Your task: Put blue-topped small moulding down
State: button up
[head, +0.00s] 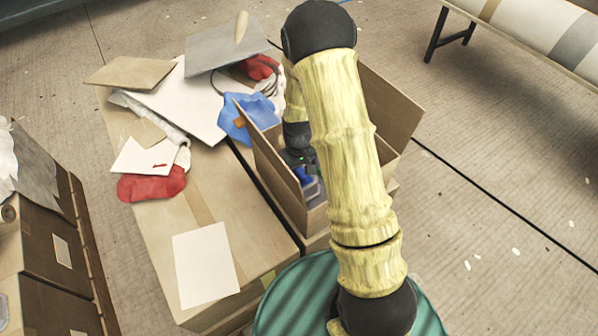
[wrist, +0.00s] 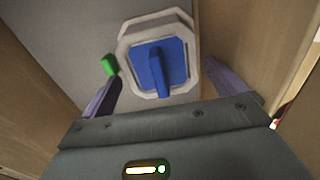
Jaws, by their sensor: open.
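The blue-topped small moulding (wrist: 133,58) has a pale grey eight-sided rim and a blue top with a raised blue ridge. It lies inside an open cardboard box (head: 264,170), and part of it shows in the head view (head: 311,190). In the head view my gripper (head: 303,163) is down inside the box, partly hidden by my arm and the box wall. Whether the moulding rests fully on the box floor is hard to tell.
Box walls rise close on both sides of my gripper; one flap (head: 390,105) stands out right. A small green piece (wrist: 109,65) is beside the moulding. Left is a cardboard surface with a white sheet (head: 205,265), red cloth (head: 151,186) and blue cloth (head: 250,122). A teal drum (head: 285,295) stands in front.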

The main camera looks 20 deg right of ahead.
notch_tip(320, 180, up, 11)
jog(key=p, duration=0.2)
dwell(0.6)
